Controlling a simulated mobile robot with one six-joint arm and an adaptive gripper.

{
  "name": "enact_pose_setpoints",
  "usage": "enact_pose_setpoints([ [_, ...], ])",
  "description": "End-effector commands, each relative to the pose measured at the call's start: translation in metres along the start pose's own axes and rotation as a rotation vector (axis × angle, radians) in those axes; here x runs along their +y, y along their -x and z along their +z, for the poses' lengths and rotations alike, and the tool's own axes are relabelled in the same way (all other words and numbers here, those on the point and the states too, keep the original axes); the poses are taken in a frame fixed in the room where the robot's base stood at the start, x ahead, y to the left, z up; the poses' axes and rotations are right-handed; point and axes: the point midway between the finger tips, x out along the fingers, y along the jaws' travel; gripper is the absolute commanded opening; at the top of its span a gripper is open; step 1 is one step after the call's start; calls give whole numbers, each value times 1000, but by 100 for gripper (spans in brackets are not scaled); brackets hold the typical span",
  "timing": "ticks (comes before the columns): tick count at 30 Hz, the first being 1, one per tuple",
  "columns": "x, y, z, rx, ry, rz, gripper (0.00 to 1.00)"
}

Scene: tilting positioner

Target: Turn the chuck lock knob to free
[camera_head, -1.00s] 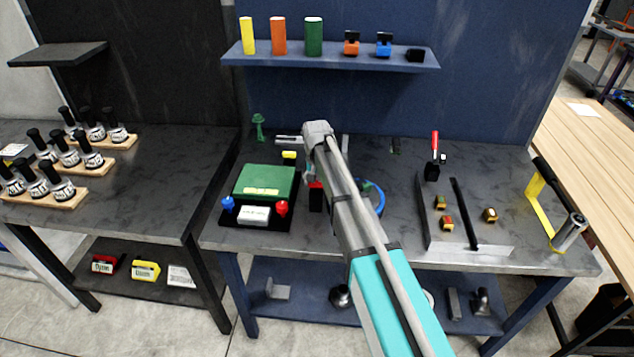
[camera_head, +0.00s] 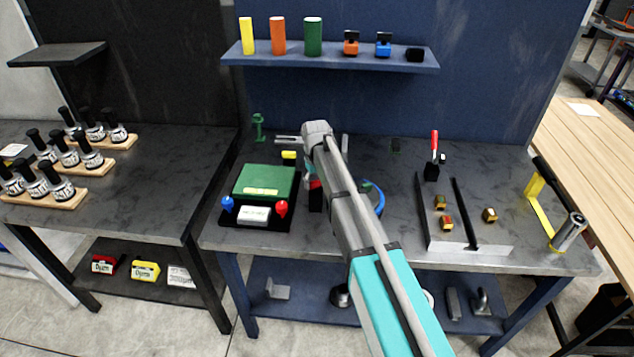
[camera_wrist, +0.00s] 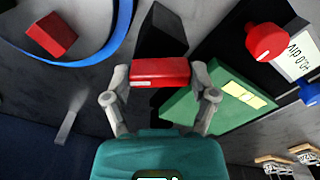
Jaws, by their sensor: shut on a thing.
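In the wrist view a red bar-shaped knob (camera_wrist: 160,72) lies between the fingertips of my gripper (camera_wrist: 162,82). My gripper is shut on it, one finger at each end. A dark post (camera_wrist: 162,30) shows beside the red knob. In the head view the red-topped black post (camera_head: 315,197) is partly hidden by my arm, and my fingertips are mostly hidden there too. I cannot read any lock or free mark on the knob.
A green box (camera_head: 265,180) with a red knob (camera_head: 281,207) and a blue knob (camera_head: 227,203) stands left of my gripper. A blue ring (camera_head: 379,202) curves on the right, with a red block (camera_wrist: 50,35) inside it. A shelf (camera_head: 330,58) hangs behind.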

Motion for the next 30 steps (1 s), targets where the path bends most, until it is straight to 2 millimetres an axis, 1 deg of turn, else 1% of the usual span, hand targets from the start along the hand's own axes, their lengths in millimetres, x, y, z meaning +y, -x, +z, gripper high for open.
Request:
enact_pose_setpoints([
  [21, 0, 0, 0, -1, 675, 0, 26],
  [30, 0, 0, 0, -1, 888, -1, 26],
])
